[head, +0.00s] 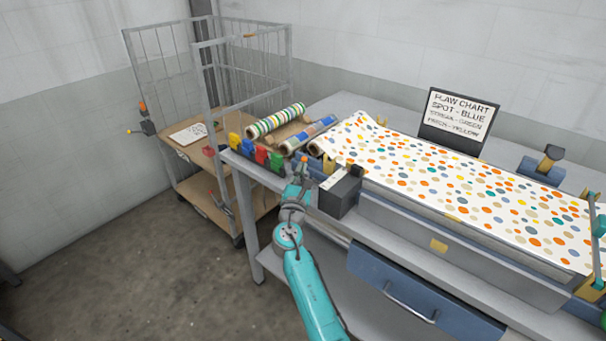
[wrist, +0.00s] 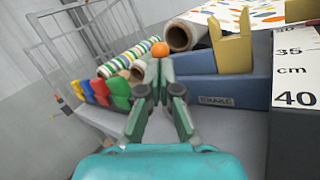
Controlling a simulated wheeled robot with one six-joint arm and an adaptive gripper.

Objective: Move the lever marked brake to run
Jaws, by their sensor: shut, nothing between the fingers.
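The brake unit is a low blue block (wrist: 245,86) on the bench, with a small plate (wrist: 216,101) on its front that seems to read BRAKE. An orange ball knob (wrist: 160,49), apparently the lever's end, shows just above my fingertips in the wrist view. Its stem is hidden behind my fingers. A yellow forked bracket (wrist: 232,52) stands on the block to the right of the knob. My gripper (wrist: 159,72) is shut and empty, in front of or just below the knob; I cannot tell whether it touches.
A dark box with a cm scale (wrist: 297,75) stands close on the right. Several coloured bins (wrist: 100,92) and patterned rolls (wrist: 135,56) lie to the left and behind. A wire cart (head: 215,110) stands left of the bench. Dotted sheet (head: 450,190) covers the press.

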